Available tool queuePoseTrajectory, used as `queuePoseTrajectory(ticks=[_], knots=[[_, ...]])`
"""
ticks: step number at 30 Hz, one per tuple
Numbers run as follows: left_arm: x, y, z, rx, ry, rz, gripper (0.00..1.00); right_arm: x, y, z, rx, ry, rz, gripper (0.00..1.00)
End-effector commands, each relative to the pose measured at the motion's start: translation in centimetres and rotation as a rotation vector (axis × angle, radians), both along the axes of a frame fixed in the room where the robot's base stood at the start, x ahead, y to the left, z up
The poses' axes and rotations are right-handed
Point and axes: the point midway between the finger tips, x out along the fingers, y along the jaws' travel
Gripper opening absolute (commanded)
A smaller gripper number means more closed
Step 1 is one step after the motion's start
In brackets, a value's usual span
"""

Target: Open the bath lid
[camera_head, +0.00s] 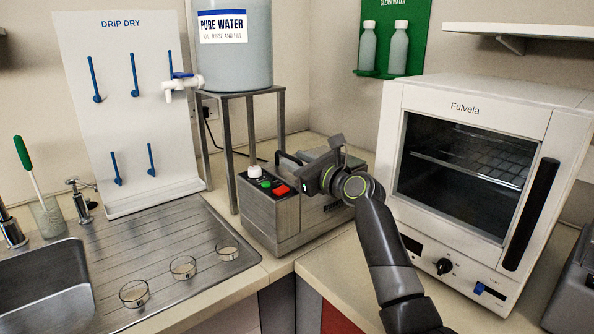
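The bath (272,222) is a grey metal box in the corner of the counter, with a white knob and green and red buttons on its top left. Its lid (313,158) looks shut, though my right gripper and wrist cover much of it. A dark bar, perhaps the lid's handle, shows at the top left of the lid. My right gripper (322,170) is over the top of the bath, close to the lid. Its fingertips are partly hidden, so I cannot tell whether it is open or touches the lid. My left gripper is not in view.
A white oven (470,165) stands right of the bath, close to my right arm. A metal stand (233,150) with a water tank (235,60) is behind. Glass dishes (183,267) lie on the drainboard (170,235) at left, beside a sink.

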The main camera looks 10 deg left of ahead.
Motion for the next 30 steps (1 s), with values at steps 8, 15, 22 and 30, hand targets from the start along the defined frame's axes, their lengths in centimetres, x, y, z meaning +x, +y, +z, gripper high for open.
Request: queuePoseTrajectory(ticks=[8, 15, 22, 30], knots=[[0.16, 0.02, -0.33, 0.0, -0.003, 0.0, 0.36, 0.23, 0.28, 0.06, 0.0, 0.0, -0.001, 0.32], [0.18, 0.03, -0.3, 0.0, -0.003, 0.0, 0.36, 0.21, 0.26, 0.07, 0.0, 0.0, -0.001, 0.17], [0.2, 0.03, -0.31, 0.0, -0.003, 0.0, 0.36, 0.22, 0.25, 0.07, 0.001, -0.001, -0.001, 0.0], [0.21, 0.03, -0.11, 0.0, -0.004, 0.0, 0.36, 0.23, 0.23, 0.23, 0.002, 0.001, -0.001, 0.0]])
